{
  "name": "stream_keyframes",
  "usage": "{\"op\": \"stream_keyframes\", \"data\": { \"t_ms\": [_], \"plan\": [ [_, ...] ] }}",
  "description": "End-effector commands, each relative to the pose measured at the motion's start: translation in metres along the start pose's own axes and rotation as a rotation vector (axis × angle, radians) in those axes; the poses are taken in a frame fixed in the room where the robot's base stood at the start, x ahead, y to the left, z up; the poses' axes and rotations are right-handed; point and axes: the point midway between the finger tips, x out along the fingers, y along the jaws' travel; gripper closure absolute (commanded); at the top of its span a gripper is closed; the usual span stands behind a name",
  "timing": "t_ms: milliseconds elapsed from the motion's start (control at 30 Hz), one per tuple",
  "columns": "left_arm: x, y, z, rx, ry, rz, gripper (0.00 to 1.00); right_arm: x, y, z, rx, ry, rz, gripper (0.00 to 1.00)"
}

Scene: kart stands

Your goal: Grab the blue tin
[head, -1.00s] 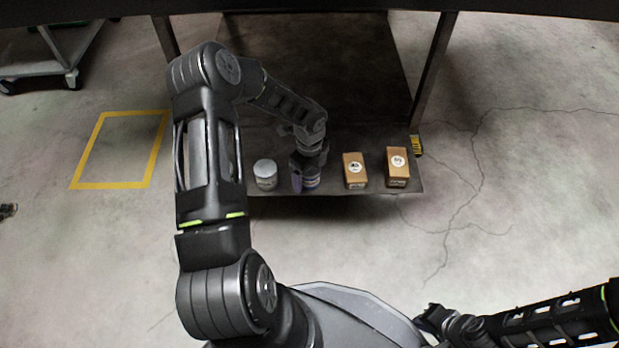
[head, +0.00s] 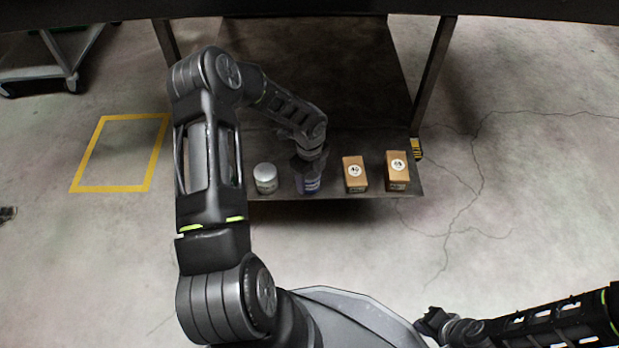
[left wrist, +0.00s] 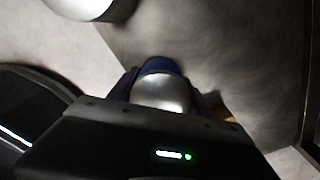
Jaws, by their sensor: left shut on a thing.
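The blue tin (head: 309,185) is on the lower shelf, between a silver-lidded tin and a cardboard box in the head view. My left gripper (head: 309,168) comes down from above and is shut on the tin, hiding its top. In the left wrist view the tin's silver top and blue side (left wrist: 160,85) show just past the gripper body. Whether the tin touches the shelf is hard to tell. My right gripper (head: 432,322) is at the bottom right, away from the shelf; its fingers are too small to read.
The silver-lidded tin (head: 265,178) stands close on the left. Two cardboard boxes, one nearer (head: 354,174) and one farther (head: 397,171), stand on the right. The shelf (head: 375,192) has a table leg (head: 434,75) at its right. A cart (head: 45,62) stands far left.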

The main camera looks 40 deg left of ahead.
Motion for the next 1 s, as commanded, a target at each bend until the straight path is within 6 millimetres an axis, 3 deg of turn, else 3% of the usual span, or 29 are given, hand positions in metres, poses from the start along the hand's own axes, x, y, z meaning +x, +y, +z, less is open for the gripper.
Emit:
{"op": "stream_keyframes", "data": {
  "t_ms": [633, 1000],
  "plan": [
    [0.000, 0.000, 0.000, 0.000, 0.000, 0.000, 1.00, 0.000, 0.000, 0.000, 0.000, 0.000, 0.000, 1.00],
    [-0.011, -0.001, 0.000, 0.000, -0.001, -0.002, 1.00, -0.006, -0.002, 0.000, 0.000, -0.002, 0.000, 1.00]
  ]
}}
